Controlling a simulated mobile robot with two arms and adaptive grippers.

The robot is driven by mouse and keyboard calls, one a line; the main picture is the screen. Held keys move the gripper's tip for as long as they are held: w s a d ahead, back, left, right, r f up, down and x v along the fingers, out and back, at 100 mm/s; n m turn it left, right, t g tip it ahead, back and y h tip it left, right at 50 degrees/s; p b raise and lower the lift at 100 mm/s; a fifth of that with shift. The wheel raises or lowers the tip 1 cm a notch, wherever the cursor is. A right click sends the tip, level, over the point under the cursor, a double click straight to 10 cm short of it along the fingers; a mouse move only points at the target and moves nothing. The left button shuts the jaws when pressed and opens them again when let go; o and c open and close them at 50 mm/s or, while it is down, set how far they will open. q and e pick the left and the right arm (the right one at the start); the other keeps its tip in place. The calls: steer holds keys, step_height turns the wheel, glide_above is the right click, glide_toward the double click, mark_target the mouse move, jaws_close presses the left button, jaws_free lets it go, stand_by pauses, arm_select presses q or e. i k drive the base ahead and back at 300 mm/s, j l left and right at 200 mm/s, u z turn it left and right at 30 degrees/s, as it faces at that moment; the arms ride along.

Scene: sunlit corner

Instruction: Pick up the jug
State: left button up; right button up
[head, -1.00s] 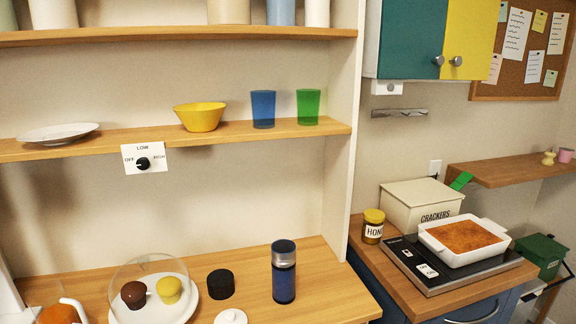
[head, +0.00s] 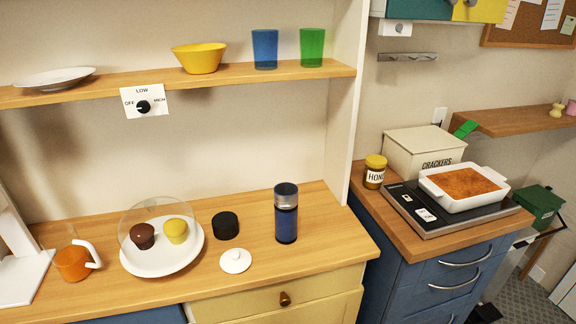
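An orange jug (head: 72,263) with a white curved handle stands on the wooden counter at the lower left in the head view. Its handle points right, toward the white plate. It looks upright. A small round white lid (head: 235,261) with a knob lies on the counter further right. Neither of my grippers shows in the view.
A white plate (head: 188,262) with two cupcakes under a clear dome is right of the jug. A white stand-like object (head: 20,284) is close on its left. A black cylinder (head: 225,226) and a blue flask (head: 286,220) stand further right. A shelf (head: 120,86) runs above.

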mark_target(77, 255)
steer(key=u, duration=1.45)
steer(key=i+j, duration=0.1)
steer(key=j, duration=0.35)
steer(key=i+j+z, duration=0.15)
steer(key=j, duration=0.7)
